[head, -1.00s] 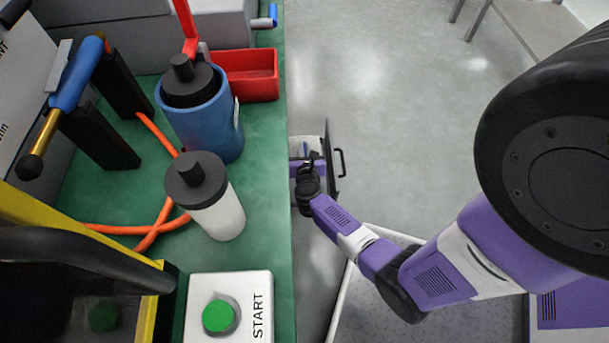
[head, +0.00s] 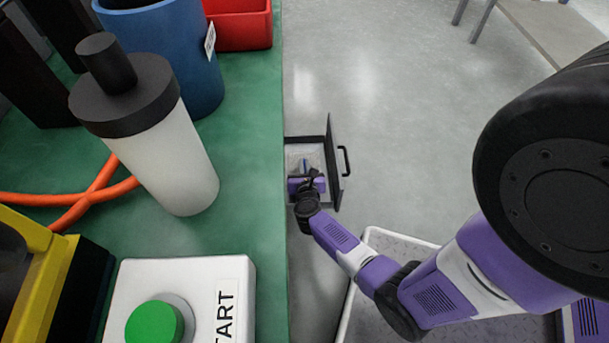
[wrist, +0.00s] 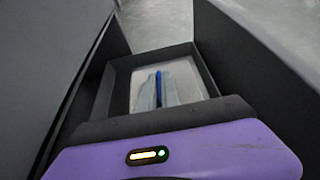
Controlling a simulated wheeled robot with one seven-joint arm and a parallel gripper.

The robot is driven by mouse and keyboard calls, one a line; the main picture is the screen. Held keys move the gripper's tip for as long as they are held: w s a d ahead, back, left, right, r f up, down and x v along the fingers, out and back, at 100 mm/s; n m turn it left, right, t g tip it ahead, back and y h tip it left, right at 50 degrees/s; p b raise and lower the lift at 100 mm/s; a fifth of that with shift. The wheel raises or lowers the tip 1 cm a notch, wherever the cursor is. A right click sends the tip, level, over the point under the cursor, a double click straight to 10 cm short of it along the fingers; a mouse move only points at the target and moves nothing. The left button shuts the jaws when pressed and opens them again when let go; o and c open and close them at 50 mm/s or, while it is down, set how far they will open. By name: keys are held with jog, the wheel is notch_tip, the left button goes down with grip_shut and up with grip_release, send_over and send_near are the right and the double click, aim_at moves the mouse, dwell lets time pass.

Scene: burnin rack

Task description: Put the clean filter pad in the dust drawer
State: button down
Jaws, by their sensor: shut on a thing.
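The dust drawer (head: 334,150) stands pulled out beside the green bench in the head view, with its dark front and handle to the right. In the wrist view its dark walls (wrist: 255,65) rise on both sides. My gripper (head: 306,174) is down at the drawer's opening. In the wrist view my gripper (wrist: 158,90) is shut on a thin blue upright part of the pale filter pad (wrist: 191,87). The pad also shows in the head view (head: 308,160), small. I cannot tell whether it touches the drawer floor.
The green bench (head: 252,190) fills the left, with a white canister (head: 180,150), a blue cup (head: 190,70), a red bin (head: 238,25) and a start button box (head: 235,275). A grey table (head: 550,35) stands far off. The floor right of the drawer is clear.

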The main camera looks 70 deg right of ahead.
jog(key=shift+f+b, duration=1.9)
jog(key=shift+f, duration=0.2)
jog(key=shift+f, duration=0.15)
jog(key=c, duration=1.6)
grip_release()
